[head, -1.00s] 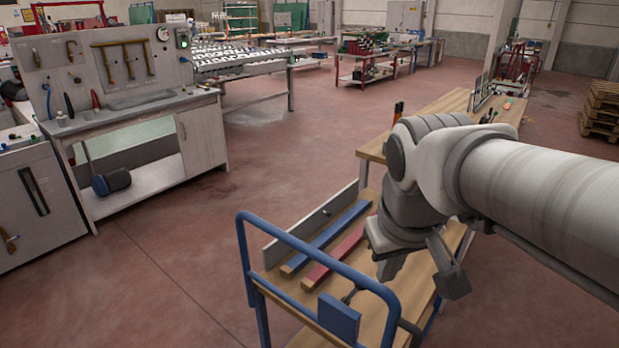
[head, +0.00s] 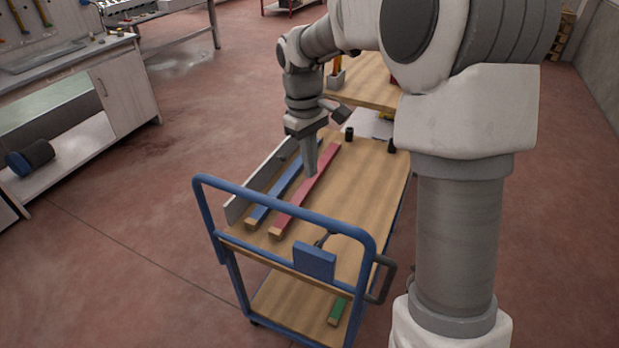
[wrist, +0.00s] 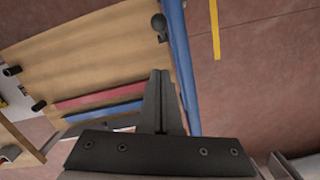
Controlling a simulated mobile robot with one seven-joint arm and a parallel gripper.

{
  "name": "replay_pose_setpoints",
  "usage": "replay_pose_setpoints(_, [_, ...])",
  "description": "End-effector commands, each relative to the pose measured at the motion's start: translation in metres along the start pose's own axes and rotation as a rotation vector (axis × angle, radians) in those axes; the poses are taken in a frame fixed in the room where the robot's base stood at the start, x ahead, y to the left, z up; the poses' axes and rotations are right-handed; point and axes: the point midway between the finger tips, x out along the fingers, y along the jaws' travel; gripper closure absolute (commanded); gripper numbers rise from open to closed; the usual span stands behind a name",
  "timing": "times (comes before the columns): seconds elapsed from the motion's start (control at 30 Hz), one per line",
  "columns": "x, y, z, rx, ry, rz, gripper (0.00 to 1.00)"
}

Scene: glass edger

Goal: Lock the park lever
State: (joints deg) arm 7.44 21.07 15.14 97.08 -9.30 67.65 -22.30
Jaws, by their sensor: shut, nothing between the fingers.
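The cart (head: 345,212) has a wooden deck and a blue tube frame. A short dark lever with a round knob (head: 325,240) stands at its near end, just behind a blue plate (head: 315,262) on the frame. I take it for the park lever; its setting cannot be told. The knob also shows in the wrist view (wrist: 158,22), beyond my fingertips and near a blue rail (wrist: 180,60). My gripper (head: 311,172) is shut and empty, pointing down over the deck near the red bar. It is apart from the lever. In the wrist view its fingers (wrist: 161,75) are together.
A red bar (head: 305,190) and a blue bar (head: 275,195) lie along the deck beside a grey upright panel (head: 250,190). Black pegs (head: 349,133) stand at the far end. A dark loop handle (head: 383,280) juts from the cart's right. A green piece (head: 338,310) lies below.

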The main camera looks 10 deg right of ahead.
Motion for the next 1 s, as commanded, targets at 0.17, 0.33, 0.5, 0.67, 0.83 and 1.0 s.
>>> replay_pose_setpoints(0.17, [0.014, 0.006, -0.015, -0.040, -0.028, -0.034, 1.00])
replay_pose_setpoints(0.33, [0.020, 0.008, -0.019, -0.053, -0.036, -0.043, 1.00])
replay_pose_setpoints(0.5, [0.020, 0.008, -0.019, -0.053, -0.036, -0.043, 1.00])
replay_pose_setpoints(0.67, [0.020, 0.008, -0.019, -0.053, -0.036, -0.043, 1.00])
replay_pose_setpoints(0.83, [0.032, 0.007, -0.018, -0.053, -0.038, -0.044, 1.00])
replay_pose_setpoints(1.0, [0.063, 0.005, -0.017, -0.053, -0.040, -0.046, 1.00])
